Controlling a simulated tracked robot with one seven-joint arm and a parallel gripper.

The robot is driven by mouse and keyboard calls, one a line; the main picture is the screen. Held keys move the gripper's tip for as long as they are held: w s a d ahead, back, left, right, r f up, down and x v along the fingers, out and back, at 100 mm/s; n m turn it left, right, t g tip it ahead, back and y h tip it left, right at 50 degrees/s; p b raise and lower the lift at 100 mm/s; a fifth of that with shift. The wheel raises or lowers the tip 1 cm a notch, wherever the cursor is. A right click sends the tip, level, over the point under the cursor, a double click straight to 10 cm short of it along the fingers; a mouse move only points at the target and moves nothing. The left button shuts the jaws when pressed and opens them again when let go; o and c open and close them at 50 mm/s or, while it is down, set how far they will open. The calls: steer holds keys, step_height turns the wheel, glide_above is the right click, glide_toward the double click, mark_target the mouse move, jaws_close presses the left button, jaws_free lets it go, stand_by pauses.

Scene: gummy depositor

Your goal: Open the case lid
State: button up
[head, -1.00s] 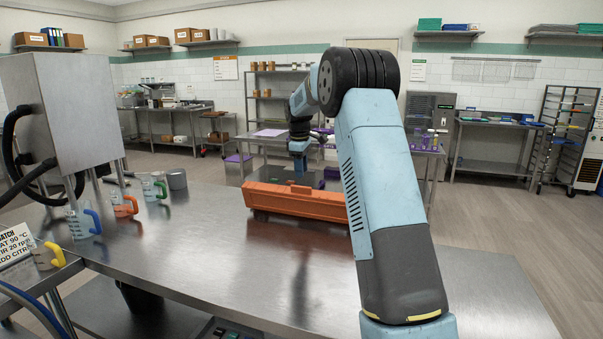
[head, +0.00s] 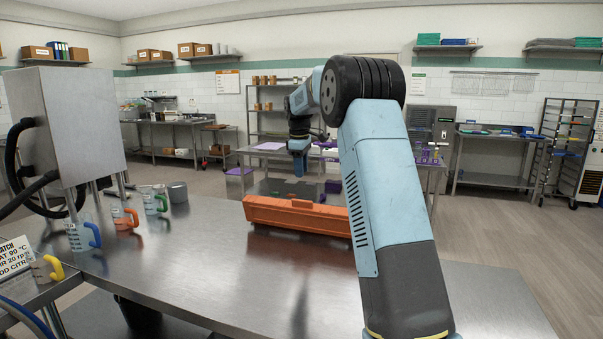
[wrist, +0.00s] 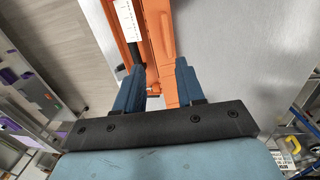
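The long orange case (head: 297,217) lies on the steel table, with a small raised piece at the middle of its top edge. My gripper (head: 299,172) hangs behind and above the case's top edge in the head view; its fingers are too small there to judge. In the wrist view my gripper (wrist: 157,80) has its two blue fingers apart, with nothing held between them. Orange parts of the case (wrist: 158,35) show beyond and between the fingertips, along with a dark strip and a white label. I cannot tell whether the fingers touch the case, or how the lid stands.
Cups with blue, orange and green handles (head: 153,203) stand at the table's left, near a steel machine (head: 65,125). A cup with a yellow handle (head: 45,268) is at the near left. The steel table (head: 215,270) is clear in front of the case.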

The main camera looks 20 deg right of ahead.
steer(key=shift+s+a+r, duration=0.15)
steer(key=shift+s+r, duration=0.05)
steer(key=shift+r, duration=1)
steer(key=shift+s+a+r, duration=0.15)
steer(key=shift+r, duration=1)
steer(key=shift+r, duration=0.1)
step_height(320, 180, up, 13)
steer(key=s+a, duration=0.1)
steer(key=shift+s+r, duration=0.15)
steer(key=shift+s+a, duration=0.1)
steer(key=s+a+m+t, duration=0.1)
steer(key=s+a+m, duration=0.15)
steer(key=s, duration=0.95)
steer(key=s+a+m+t, duration=0.1)
steer(key=s+a+m, duration=0.15)
steer(key=s, duration=0.85)
steer(key=s+a+f+m+t, duration=0.1)
steer(key=s+f+m, duration=0.1)
steer(key=s+f, duration=0.6)
steer(key=s+a+f+m+t+y, duration=0.1)
steer(key=s+a+f+m, duration=0.1)
steer(key=s+f, duration=0.7)
steer(key=s+m, duration=0.1)
steer(key=s, duration=0.7)
steer(key=shift+f, duration=0.15)
